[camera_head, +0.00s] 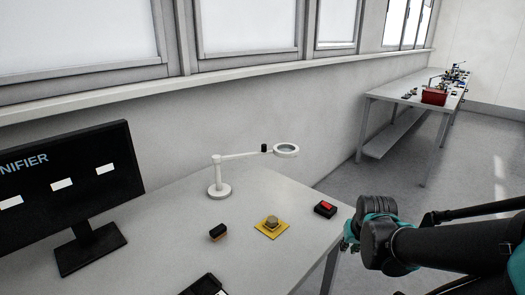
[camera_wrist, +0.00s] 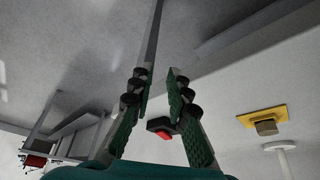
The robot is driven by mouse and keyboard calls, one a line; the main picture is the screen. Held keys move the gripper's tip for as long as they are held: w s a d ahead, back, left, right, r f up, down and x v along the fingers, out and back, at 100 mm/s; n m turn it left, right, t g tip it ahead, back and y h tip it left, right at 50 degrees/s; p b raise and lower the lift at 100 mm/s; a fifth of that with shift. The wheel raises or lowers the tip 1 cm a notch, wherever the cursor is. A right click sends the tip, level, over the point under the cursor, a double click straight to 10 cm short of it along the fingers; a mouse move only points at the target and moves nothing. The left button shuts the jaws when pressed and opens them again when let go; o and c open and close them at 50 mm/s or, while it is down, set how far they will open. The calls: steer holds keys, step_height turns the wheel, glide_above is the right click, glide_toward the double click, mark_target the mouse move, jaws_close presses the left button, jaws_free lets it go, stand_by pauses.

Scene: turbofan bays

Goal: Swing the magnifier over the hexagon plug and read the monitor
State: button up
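The magnifier (camera_head: 286,150) is a white ring lens on a jointed white arm with a round base (camera_head: 219,190), at the back of the table. Its black knob (camera_head: 264,148) sits beside the ring. A plug (camera_head: 271,221), grey-brown, sits on a yellow square plate (camera_head: 262,232); its shape is too small to be sure of. The plug also shows in the wrist view (camera_wrist: 267,127). The lens is behind the plug, not over it. The monitor (camera_head: 60,180) reads "NIFIER" with three white blocks; its left part is cut off. My gripper (camera_wrist: 160,80) is open and empty, right of the table.
A black box with a red top (camera_head: 325,209) sits near the table's right edge. A black-and-tan block (camera_head: 218,232) and a dark device (camera_head: 205,286) lie near the front. A far bench (camera_head: 400,92) holds a red bin (camera_head: 434,96). Floor between is clear.

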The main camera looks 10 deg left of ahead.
steer(key=o, duration=0.4)
steer(key=w+r, duration=0.1)
steer(key=w, duration=0.2)
steer(key=w+a+r+m+t+y, duration=0.1)
steer(key=w, duration=0.2)
steer(key=w+a+r+m, duration=0.1)
steer(key=w+r, duration=0.1)
steer(key=shift+w+a, duration=0.2)
steer(key=shift+w, duration=0.2)
steer(key=shift+o, duration=0.2)
steer(key=w+a, duration=0.1)
steer(key=w+r+m+y, duration=0.1)
steer(key=w+a+m+t, duration=0.1)
steer(key=w, duration=0.1)
steer(key=shift+a+r+y, duration=0.2)
steer(key=shift+a+y, duration=0.15)
steer(key=shift+y, duration=0.05)
steer(key=w+a+r+m+y, duration=0.2)
steer(key=w+a+m+y, duration=0.1)
steer(key=w+a+m, duration=0.15)
steer(key=m+t+y, duration=0.5)
steer(key=m+y, duration=0.3)
steer(key=m, duration=0.9)
glide_toward(264, 145)
steer(key=x, duration=1)
steer(key=shift+f, duration=0.3)
jaws_close()
